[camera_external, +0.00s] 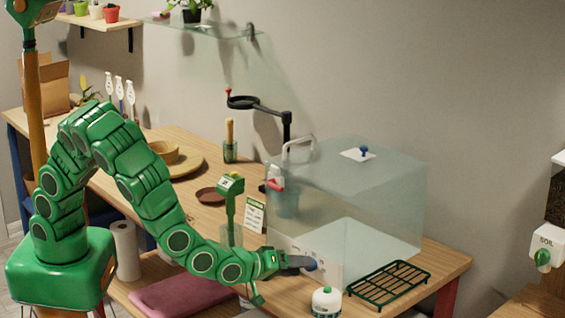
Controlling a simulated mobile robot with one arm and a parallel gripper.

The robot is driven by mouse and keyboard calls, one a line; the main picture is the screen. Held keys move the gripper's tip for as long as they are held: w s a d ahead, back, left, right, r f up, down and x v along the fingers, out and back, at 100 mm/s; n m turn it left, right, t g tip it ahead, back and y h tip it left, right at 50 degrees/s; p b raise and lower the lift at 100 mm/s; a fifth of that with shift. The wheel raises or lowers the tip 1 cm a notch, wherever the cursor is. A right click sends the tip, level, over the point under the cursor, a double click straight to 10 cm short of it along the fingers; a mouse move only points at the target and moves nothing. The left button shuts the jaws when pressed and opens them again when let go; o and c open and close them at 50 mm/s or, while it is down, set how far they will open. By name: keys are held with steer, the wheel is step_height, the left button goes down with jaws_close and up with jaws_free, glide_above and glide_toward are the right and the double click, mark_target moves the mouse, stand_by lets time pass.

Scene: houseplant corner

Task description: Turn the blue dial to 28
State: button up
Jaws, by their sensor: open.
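A separate small blue knob (364,149) stands on a white plate on top of the box.
A green wire rack (389,283) lies to the right. A green meter (230,187) and a label card (255,215) stand behind my forearm. A pink mat (185,296) lies lower down.

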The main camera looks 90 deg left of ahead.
steer(key=shift+w+a+f, duration=0.2)
steer(key=shift+w+a, duration=0.1)
steer(key=shift+w, duration=0.2)
steer(key=shift+c, duration=0.3)
jaws_close()
